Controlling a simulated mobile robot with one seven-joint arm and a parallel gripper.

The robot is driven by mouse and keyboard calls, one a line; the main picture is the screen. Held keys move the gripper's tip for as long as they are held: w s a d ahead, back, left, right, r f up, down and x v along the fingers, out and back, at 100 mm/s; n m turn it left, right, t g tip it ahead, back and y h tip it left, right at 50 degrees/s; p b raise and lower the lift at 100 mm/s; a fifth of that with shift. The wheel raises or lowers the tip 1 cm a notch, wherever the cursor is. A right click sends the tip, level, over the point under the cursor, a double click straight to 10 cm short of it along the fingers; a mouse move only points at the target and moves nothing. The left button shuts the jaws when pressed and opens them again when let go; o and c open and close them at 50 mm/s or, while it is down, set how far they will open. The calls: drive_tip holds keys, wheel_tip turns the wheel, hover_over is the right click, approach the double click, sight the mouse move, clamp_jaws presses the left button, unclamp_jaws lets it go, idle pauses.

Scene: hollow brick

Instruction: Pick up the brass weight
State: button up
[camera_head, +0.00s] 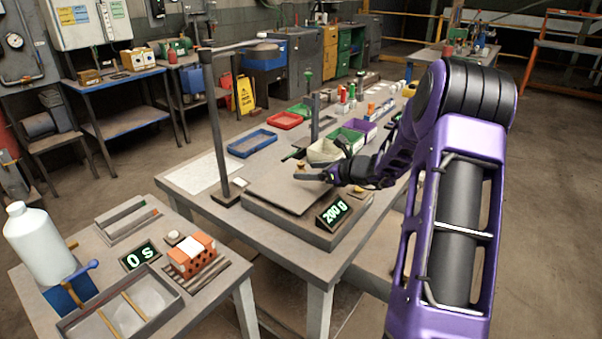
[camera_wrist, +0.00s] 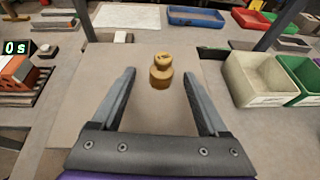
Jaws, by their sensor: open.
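The brass weight (camera_wrist: 161,72) is a small knobbed cylinder standing upright on a flat grey-brown scale plate (camera_wrist: 85,105). In the head view, the weight (camera_head: 301,166) shows as a small brass spot just past my gripper's fingers. The scale's display (camera_head: 334,212) reads 200 g. My gripper (camera_wrist: 159,74) is open and empty. In the wrist view, the weight appears centred between the two fingertips, with a gap on each side and no contact visible. In the head view, my gripper (camera_head: 314,177) is low over the plate. Its exact height above the plate is hard to tell.
A cream bin (camera_wrist: 258,78) and a green bin (camera_wrist: 300,78) stand right of the plate in the wrist view. A dark post (camera_head: 216,125) rises at the plate's left. A side table holds a hollow brick (camera_head: 193,257) and a display (camera_head: 140,256) reading 0 s.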

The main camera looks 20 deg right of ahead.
sight(304, 170)
drive_tip(key=x, duration=0.4)
drive_tip(key=shift+w+f, duration=0.1)
drive_tip(key=shift+w, duration=0.05)
clamp_jaws()
